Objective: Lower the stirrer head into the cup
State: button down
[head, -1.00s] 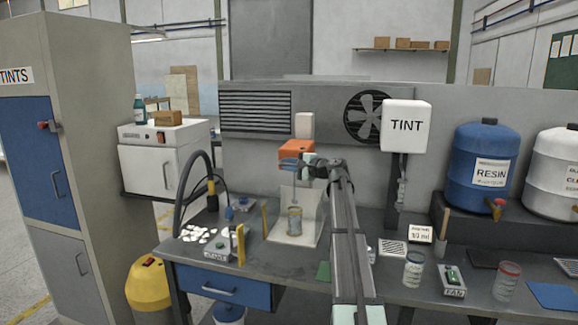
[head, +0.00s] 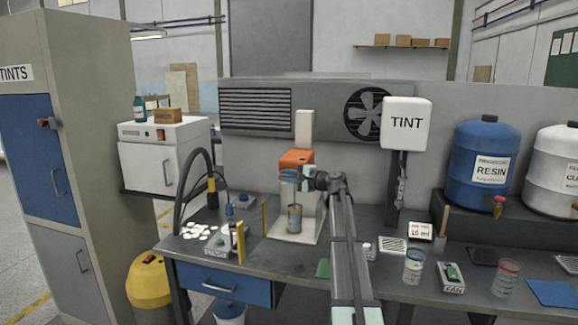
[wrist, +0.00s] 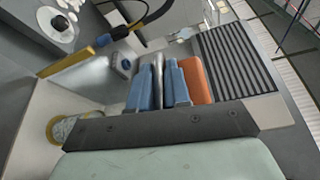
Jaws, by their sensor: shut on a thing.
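The stirrer head (head: 297,158) is an orange block on a white upright stand, in the middle of the head view. It also shows as an orange strip in the wrist view (wrist: 197,80). My gripper (head: 289,176) is at the front of the head, just below the orange block. The clear cup (head: 294,220) stands upright on the pale stand base below. It also shows at lower left in the wrist view (wrist: 65,130). The thin stirring shaft appears to reach inside the cup; its lower end is unclear.
A yellow post (head: 264,218) stands left of the stand, and a black hose (head: 182,190) arches farther left. White pieces (head: 200,232) lie at the bench's left. The TINT box (head: 406,124) is on the right. A clear cup (head: 413,267) stands at front right.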

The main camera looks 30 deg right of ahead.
notch_tip(320, 180, down, 8)
jog(key=shift+r, duration=0.2)
jog(key=c, duration=1.2)
grip_release()
jog(key=shift+f, duration=0.1)
jog(key=shift+o, duration=0.2)
jog(key=shift+s, duration=0.15)
jog(key=v, duration=1.3)
jog(key=shift+s+d, duration=0.2)
jog(key=shift+s, duration=0.05)
